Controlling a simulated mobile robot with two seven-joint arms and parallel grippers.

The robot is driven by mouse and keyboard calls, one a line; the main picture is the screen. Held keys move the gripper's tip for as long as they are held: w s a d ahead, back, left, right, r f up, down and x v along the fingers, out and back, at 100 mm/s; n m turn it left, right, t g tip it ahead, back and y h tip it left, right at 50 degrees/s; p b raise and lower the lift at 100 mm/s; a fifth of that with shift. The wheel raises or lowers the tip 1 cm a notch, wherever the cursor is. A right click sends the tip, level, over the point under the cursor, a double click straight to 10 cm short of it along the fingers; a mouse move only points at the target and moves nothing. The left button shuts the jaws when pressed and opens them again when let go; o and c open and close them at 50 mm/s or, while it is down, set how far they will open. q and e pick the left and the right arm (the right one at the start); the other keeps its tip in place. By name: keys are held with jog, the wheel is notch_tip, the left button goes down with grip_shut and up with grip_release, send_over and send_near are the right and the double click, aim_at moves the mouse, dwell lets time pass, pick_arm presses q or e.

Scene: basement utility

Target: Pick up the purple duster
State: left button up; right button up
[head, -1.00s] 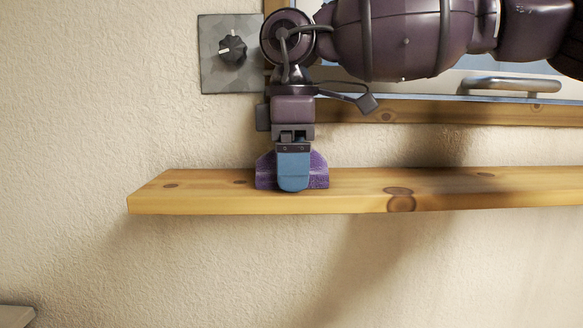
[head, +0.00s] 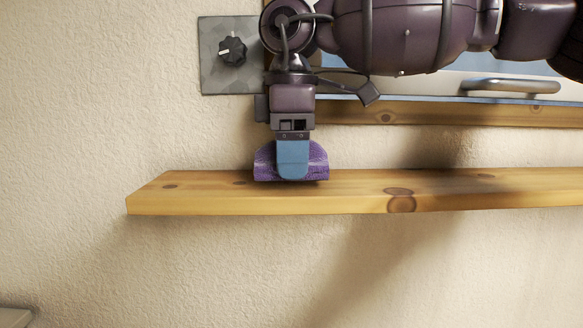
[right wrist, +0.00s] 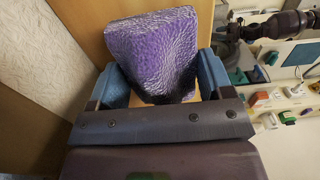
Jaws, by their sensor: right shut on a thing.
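The purple duster (head: 318,165) is a textured block with slanted sides, at the left part of the wooden shelf (head: 440,192). My right gripper (head: 293,172) points down over it, with a blue finger in front of the duster. In the right wrist view the duster (right wrist: 155,50) sits between the two blue fingers of my right gripper (right wrist: 163,82), which is shut on it. The duster's lower edge appears slightly above the shelf's front edge; a small gap beneath it is hard to make out. My left gripper is not in view.
A grey plate with a black knob (head: 232,50) is on the wall left of my arm. A window-like frame with a metal handle (head: 510,86) is behind my arm. The shelf to the right is bare. The right wrist view shows several small items on a pale surface (right wrist: 290,100).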

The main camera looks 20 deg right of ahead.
notch_tip(320, 180, up, 6)
jog(key=shift+f+b, duration=0.1)
jog(key=shift+b, duration=0.2)
jog(key=s+a+b, duration=0.1)
jog(key=s+a, duration=0.1)
jog(key=s, duration=0.7)
jog(key=s+a+b, duration=0.2)
jog(key=s+a, duration=0.1)
jog(key=s, duration=0.7)
jog(key=shift+a, duration=0.2)
jog(key=o, duration=0.3)
jog(key=shift+c, duration=1)
jog(key=shift+w, duration=0.15)
